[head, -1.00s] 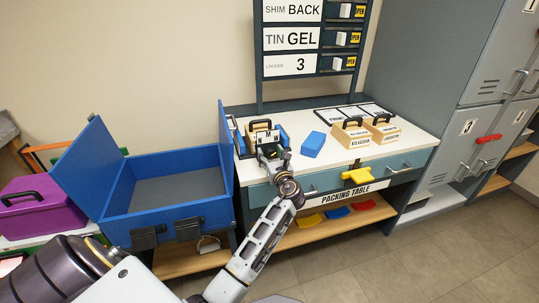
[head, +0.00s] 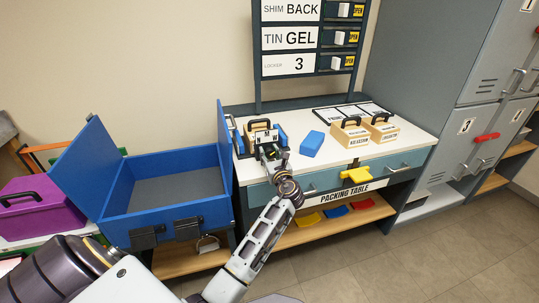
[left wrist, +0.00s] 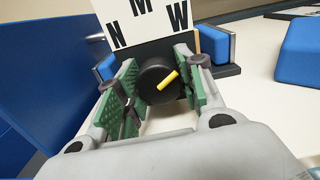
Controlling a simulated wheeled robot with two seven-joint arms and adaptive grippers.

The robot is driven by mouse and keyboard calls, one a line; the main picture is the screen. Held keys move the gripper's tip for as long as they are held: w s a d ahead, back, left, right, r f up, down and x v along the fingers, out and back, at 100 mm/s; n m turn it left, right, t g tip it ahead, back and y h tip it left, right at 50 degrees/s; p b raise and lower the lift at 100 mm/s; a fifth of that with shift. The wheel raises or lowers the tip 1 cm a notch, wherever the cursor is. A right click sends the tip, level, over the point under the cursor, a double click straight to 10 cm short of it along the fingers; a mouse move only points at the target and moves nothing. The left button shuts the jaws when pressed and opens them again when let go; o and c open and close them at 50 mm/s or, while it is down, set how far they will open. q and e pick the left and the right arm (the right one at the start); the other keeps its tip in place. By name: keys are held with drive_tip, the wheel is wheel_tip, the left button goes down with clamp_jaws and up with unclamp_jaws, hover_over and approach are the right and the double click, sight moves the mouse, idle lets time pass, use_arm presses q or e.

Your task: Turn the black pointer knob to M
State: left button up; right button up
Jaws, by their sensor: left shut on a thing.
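The black pointer knob (left wrist: 153,82) shows in the left wrist view, on the dark front below a white plate (left wrist: 140,25) lettered N, M and W. Its yellow pointer slants up and right, towards the W side. My left gripper (left wrist: 156,84) is shut on the knob, with one green-padded finger on each side. In the head view, the left gripper (head: 267,149) is at the lettered box (head: 262,137) on the table, and it hides the knob. My right gripper is not in view.
Blue blocks flank the knob's box. A loose blue block (head: 312,143) and two labelled wooden boxes with dark handles (head: 350,133) stand to the right on the white packing table (head: 300,165). A large open blue box (head: 165,205) stands left of it.

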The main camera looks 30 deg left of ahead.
use_arm(q)
drive_tip(key=shift+n+p, duration=0.3)
drive_tip(key=shift+n, duration=1.9)
drive_tip(key=shift+f+n, duration=0.1)
drive_tip(key=shift+n, duration=1)
drive_tip(key=shift+n+b, duration=0.5)
drive_tip(key=shift+n, duration=0.6)
drive_tip(key=shift+n+b, duration=0.45)
drive_tip(key=shift+n, duration=0.95)
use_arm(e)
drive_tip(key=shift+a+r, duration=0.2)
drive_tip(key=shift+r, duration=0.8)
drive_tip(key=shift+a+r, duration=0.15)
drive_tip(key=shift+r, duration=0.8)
use_arm(q)
drive_tip(key=o, duration=1)
